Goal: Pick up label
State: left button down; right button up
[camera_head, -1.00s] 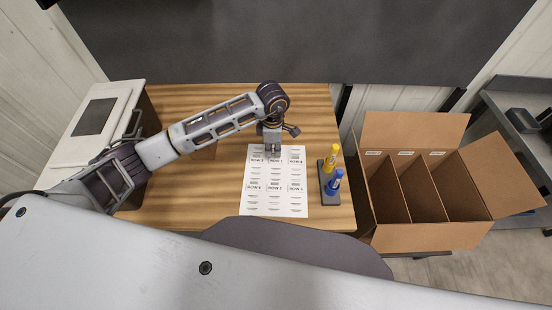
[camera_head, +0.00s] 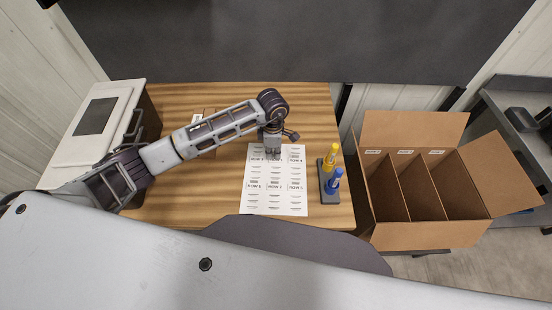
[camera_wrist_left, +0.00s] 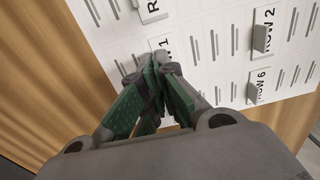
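A white label sheet (camera_head: 275,205) lies flat on the wooden table with several printed labels, each headed ROW and a number. In the left wrist view the sheet (camera_wrist_left: 208,50) shows small raised grey tabs beside ROW 2 (camera_wrist_left: 264,30) and ROW 6 (camera_wrist_left: 258,85). My left gripper (camera_head: 273,156) points down at the sheet's upper middle. In the left wrist view its green-padded fingertips (camera_wrist_left: 158,62) come together right at the ROW 1 label (camera_wrist_left: 164,44). They hide this label's tab, and the label looks level with the sheet. My right gripper is out of view.
A dark stand with a yellow marker (camera_head: 331,157) and a blue marker (camera_head: 333,182) stands right of the sheet. An open cardboard box (camera_head: 425,236) with three compartments is farther right. A white-lidded case (camera_head: 70,150) stands at the left. The table's right back (camera_head: 315,110) is clear.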

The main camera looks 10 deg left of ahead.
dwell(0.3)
pick_arm(q)
notch_tip(320, 180, up, 10)
jog(key=b, duration=0.2)
dwell(0.6)
dwell(0.4)
